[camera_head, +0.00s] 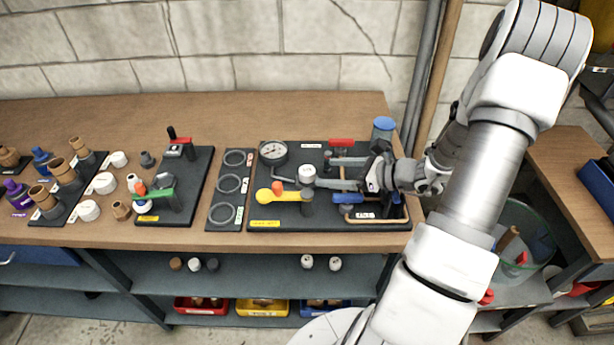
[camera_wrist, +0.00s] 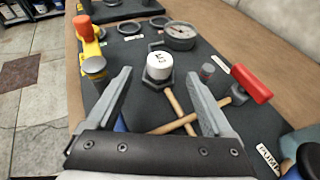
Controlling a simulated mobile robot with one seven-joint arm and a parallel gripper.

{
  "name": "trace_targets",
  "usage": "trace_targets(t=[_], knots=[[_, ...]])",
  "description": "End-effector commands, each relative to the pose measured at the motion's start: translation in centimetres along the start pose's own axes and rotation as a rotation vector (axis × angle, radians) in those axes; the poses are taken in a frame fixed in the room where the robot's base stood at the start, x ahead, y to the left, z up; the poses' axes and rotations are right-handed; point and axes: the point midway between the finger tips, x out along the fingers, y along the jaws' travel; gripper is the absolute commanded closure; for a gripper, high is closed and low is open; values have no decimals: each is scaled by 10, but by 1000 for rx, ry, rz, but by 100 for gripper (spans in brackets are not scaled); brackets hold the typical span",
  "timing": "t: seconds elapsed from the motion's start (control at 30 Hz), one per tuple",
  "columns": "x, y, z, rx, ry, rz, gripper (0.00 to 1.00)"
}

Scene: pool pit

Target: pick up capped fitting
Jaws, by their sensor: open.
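The fitting with a white cap (camera_head: 307,171) stands on the black mat on the bench, left of my gripper. In the wrist view the white cap (camera_wrist: 159,65) bears a dark mark and sits on a dark base. My gripper (camera_head: 330,173) reaches in from the right, low over the mat. Its fingers are apart and empty, and in the wrist view the gripper (camera_wrist: 158,76) has one fingertip to each side of the cap, with a gap on both sides. I cannot tell whether the tips reach past the cap.
A pressure gauge (camera_head: 273,152) stands behind the cap. A mat with rings (camera_head: 229,184) lies further left.

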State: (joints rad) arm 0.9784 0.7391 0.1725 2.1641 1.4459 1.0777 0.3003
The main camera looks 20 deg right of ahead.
Motion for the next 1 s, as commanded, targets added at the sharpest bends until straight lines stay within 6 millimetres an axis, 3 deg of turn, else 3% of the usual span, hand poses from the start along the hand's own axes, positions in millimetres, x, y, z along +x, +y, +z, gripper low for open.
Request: trace_targets(t=[0.2,0.47,0.7,1.0], knots=[[40,0,0,-1,0,3,14],[58,1,0,-1,1,3,14],[96,1,0,-1,0,3,14],[107,0,0,-2,1,0,14]])
